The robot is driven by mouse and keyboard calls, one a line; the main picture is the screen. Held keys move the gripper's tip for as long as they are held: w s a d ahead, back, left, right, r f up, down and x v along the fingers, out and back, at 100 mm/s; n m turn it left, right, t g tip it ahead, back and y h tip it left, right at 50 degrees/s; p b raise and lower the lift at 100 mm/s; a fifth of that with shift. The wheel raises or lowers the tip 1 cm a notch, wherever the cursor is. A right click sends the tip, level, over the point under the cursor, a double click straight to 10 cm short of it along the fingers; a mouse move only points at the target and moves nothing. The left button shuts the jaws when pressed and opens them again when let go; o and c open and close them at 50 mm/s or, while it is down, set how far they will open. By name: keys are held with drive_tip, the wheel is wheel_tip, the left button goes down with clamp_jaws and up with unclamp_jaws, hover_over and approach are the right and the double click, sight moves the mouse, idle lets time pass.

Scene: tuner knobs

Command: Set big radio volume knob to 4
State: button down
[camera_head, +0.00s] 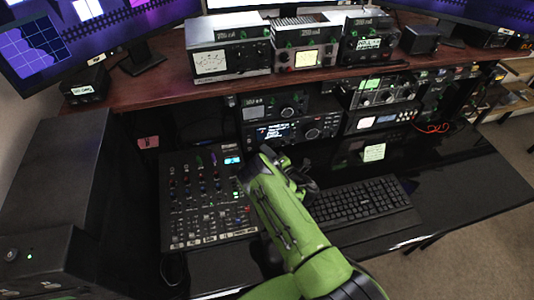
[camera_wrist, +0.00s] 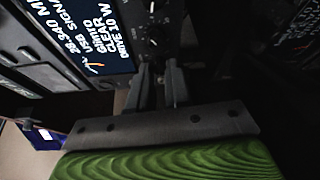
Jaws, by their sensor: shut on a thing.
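The radio with a lit text screen (camera_head: 272,133) stands under the shelf in the head view, with a large round dial (camera_head: 312,133) right of its screen. In the wrist view its screen (camera_wrist: 90,30) fills the upper left, and its dark front panel with small controls (camera_wrist: 157,35) lies beside it. My gripper (camera_wrist: 158,72) reaches up to this panel, its two narrow fingers shut on a small dark volume knob. The fingers hide most of the knob, and I cannot read its setting. In the head view my green arm hides the fingertips and the knob.
A mixing console (camera_head: 205,205) lies left of my arm and a black keyboard (camera_head: 362,198) lies right of it. Other radios (camera_head: 380,92) stand close by under the wooden shelf (camera_head: 150,84). The glossy desk (camera_head: 460,185) is clear at the right.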

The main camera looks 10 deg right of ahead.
drive_tip(key=c, duration=1.1)
unclamp_jaws()
